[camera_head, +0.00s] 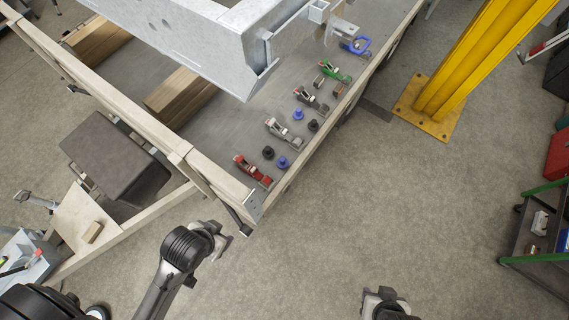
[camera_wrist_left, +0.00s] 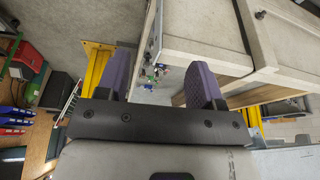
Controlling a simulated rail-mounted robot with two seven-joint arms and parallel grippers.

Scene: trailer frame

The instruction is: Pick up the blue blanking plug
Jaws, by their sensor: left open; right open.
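Two small blue plugs stand on the grey trailer deck (camera_head: 225,120) in the head view. One blue plug (camera_head: 283,162) is near the red clamp, and the other blue plug (camera_head: 298,114) is farther back. My left gripper (camera_head: 222,241) is off the deck's near corner, apart from both plugs. In the left wrist view its two purple fingers (camera_wrist_left: 160,78) are spread wide with nothing held between them. My right gripper (camera_head: 386,294) is open and empty over the floor at the bottom edge, well away from the deck.
Black plugs (camera_head: 268,153) (camera_head: 313,125) stand beside the blue ones. Red (camera_head: 252,171), grey (camera_head: 283,133), black, green (camera_head: 333,71) and blue clamps line the deck's edge. A large metal beam (camera_head: 215,45) overhangs behind. A yellow post (camera_head: 470,65) and cart stand right. The floor between is clear.

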